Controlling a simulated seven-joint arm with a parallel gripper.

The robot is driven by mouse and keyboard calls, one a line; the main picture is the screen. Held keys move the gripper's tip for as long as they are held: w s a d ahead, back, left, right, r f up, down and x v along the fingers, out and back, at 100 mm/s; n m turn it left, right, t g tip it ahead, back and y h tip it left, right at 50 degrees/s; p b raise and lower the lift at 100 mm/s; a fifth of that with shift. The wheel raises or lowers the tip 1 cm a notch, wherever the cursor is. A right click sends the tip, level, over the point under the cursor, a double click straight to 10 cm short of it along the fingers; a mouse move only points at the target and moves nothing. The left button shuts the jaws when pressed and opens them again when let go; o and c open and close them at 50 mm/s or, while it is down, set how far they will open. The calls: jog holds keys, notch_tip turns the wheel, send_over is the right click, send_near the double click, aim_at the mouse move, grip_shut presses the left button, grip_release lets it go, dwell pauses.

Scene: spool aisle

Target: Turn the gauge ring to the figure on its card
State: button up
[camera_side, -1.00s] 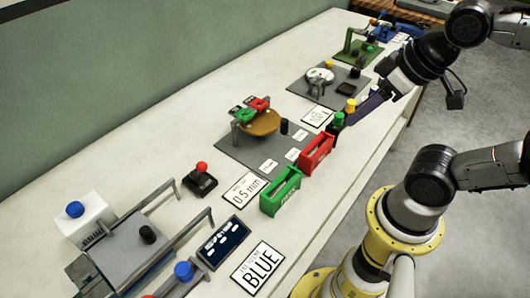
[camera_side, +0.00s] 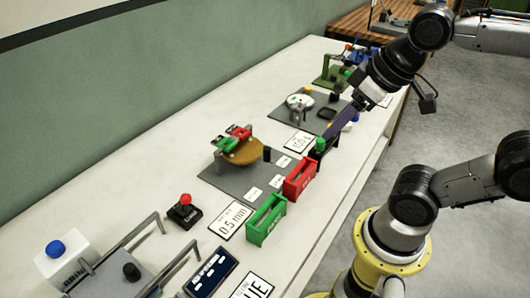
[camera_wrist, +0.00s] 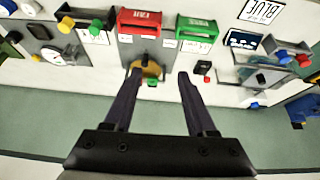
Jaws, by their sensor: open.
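A white round dial with a yellow knob (camera_side: 300,102), perhaps the gauge ring, sits on a dark grey plate; it also shows at the left of the wrist view (camera_wrist: 53,55). A white card (camera_side: 301,142) lies in front of the plate, its figure too small to read surely.
A brown disc (camera_side: 243,151) bears red and green pieces. Red (camera_side: 300,178) and green (camera_side: 266,219) boxes stand along the front. Bare bench lies along the wall.

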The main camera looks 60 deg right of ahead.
jog(key=w+r+g, duration=0.2)
jog(key=w, duration=0.5)
jog(key=g, duration=0.3)
send_over(267, 148)
notch_tip(267, 148, down, 8)
notch_tip(267, 148, down, 13)
jog(key=shift+f, duration=0.1)
grip_shut()
dwell(0.8)
